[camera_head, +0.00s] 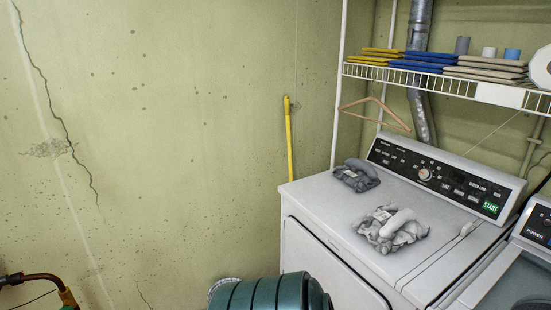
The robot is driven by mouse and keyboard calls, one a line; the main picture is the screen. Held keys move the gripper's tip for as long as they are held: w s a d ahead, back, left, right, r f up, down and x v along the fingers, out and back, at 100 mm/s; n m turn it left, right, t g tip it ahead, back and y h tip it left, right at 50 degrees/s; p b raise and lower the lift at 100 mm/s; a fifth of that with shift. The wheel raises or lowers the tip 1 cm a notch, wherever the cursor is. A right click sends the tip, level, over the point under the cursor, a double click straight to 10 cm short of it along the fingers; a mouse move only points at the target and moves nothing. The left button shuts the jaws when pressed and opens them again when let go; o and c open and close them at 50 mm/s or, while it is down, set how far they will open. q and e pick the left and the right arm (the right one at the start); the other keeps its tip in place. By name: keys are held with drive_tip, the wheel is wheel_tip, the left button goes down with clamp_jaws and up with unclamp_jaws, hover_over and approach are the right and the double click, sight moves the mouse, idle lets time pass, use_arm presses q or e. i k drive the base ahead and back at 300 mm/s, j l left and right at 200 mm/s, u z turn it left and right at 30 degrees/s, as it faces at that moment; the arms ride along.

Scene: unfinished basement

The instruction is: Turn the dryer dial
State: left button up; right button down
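The white dryer (320,200) stands at the right, seen from its front left corner. Its black control panel (405,165) slopes along the back of the top. The round, light dial (425,174) sits near the middle of the panel, with white markings around it. It is small, and I cannot make out where its pointer is. A green START button (491,207) is at the panel's right end. Neither of my grippers is in view, and nothing covers the dial.
Two grey crumpled cloth bundles, one nearer (391,230) and one farther (356,176), lie on the dryer top. A wire shelf (440,83) with folded cloths and a hanger (375,110) is above. A teal ribbed container (270,293) stands in front. Another appliance (505,280) adjoins at right.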

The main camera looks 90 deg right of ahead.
sight(425, 174)
drive_tip(key=z, duration=3.8)
drive_tip(key=i+j+z, duration=0.25)
drive_tip(key=i+j, duration=0.15)
drive_tip(key=j, duration=0.15)
